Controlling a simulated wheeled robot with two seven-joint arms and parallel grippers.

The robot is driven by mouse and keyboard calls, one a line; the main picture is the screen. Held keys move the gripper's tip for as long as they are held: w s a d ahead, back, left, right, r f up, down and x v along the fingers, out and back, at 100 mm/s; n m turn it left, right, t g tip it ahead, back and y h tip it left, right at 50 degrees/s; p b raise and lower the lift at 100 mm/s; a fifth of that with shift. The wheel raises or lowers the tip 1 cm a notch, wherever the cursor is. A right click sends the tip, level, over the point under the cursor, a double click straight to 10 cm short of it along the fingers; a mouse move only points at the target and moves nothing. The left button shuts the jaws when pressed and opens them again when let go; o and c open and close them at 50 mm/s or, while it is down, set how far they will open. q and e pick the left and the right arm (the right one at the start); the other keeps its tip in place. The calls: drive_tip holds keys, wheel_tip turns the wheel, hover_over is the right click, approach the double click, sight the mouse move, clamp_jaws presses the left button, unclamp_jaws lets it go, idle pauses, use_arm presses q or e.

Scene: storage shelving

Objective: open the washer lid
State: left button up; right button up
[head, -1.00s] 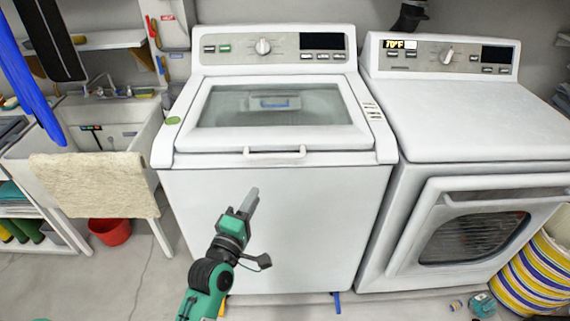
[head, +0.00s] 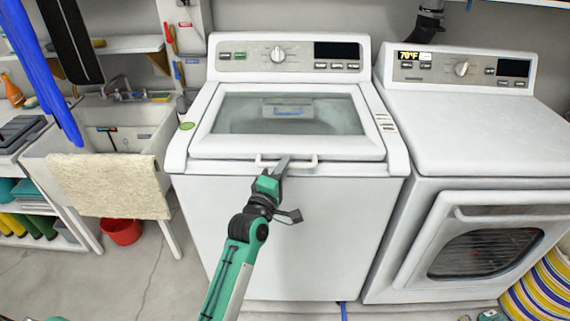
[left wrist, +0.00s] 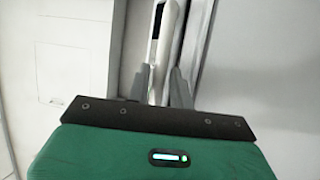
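The white top-loading washer (head: 285,230) stands in the middle of the head view. Its glass-topped lid (head: 225,147) lies down, or nearly so; a small lift is hard to judge. The white bar handle (head: 305,164) runs along the lid's front edge. My left gripper (head: 283,163) is at the handle's middle, its arm rising from below. In the left wrist view, the two grey fingers of this gripper (left wrist: 161,82) sit close on either side of the pale handle (left wrist: 164,45) and appear shut on it. My right gripper is out of view.
A dryer (head: 470,130) stands close on the washer's right. On the left is a sink (head: 130,115) with a beige towel (head: 110,187) over its front, and a red bucket (head: 121,231) below. A striped basket (head: 540,285) stands at lower right. Floor before the washer is partly clear.

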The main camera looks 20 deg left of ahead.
use_arm(q)
drive_tip(key=shift+w+d+r, duration=0.1)
drive_tip(key=shift+w+r, duration=0.05)
drive_tip(key=shift+w, duration=0.4)
clamp_jaws()
